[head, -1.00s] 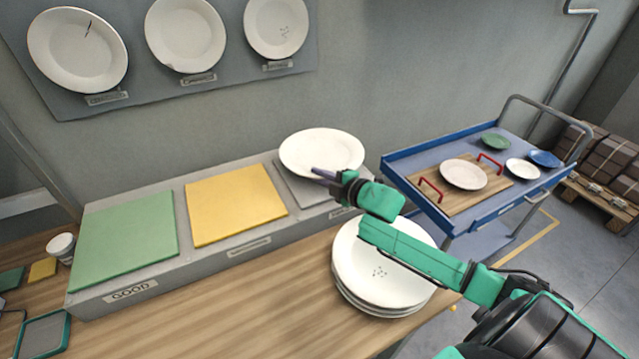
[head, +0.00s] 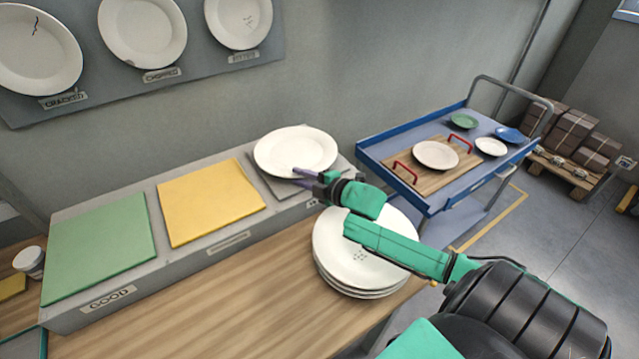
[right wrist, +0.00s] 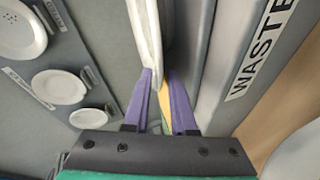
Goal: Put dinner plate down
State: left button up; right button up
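The white dinner plate (head: 296,150) lies over the grey pad (head: 262,186) at the right end of the sorting stand, covering most of it. My right gripper (head: 300,178) is at the plate's near rim. Its two purple fingers are spread, with a gap between them. In the right wrist view the plate (right wrist: 146,35) shows nearly edge-on, its rim by the open fingertips (right wrist: 162,85), closer to the left finger. Whether a finger still touches the rim cannot be told. My left gripper is out of view.
A plate stack (head: 350,262) stands on the table under my right forearm. Green (head: 98,245) and yellow (head: 210,200) pads are empty. A WASTE label (right wrist: 262,48) marks the stand's front. A blue cart (head: 400,150) with several plates stands at right. Sample plates hang on the wall.

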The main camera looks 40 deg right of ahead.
jog(key=v, duration=1)
jog(key=shift+w, duration=0.1)
